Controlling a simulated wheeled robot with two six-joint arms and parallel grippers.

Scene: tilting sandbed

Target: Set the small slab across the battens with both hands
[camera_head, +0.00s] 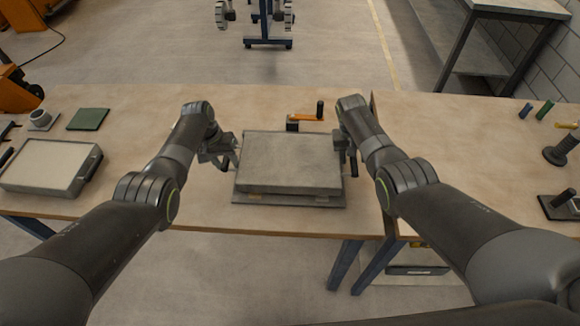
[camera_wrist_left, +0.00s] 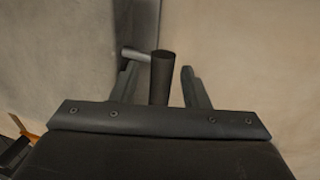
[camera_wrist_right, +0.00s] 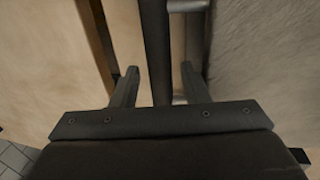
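The grey slab (camera_head: 290,160) lies roughly level over a flat grey base (camera_head: 290,202) in the middle of the table. Pale ends of the battens (camera_head: 254,195) show under its front edge; I cannot tell if it touches them. My left gripper (camera_head: 228,158) is at the slab's left side. In the left wrist view its fingers stand apart on either side of a dark handle bar (camera_wrist_left: 162,78), with gaps. My right gripper (camera_head: 347,150) is at the right side. In the right wrist view its fingers also stand apart around a dark bar (camera_wrist_right: 155,55).
A framed pale sandbed or tray (camera_head: 48,165) and a green plate (camera_head: 88,119) are at the left. An orange-handled tool (camera_head: 303,117) lies behind the slab. A dark stand (camera_head: 562,148) is on the right table. The table's front edge is close below the base.

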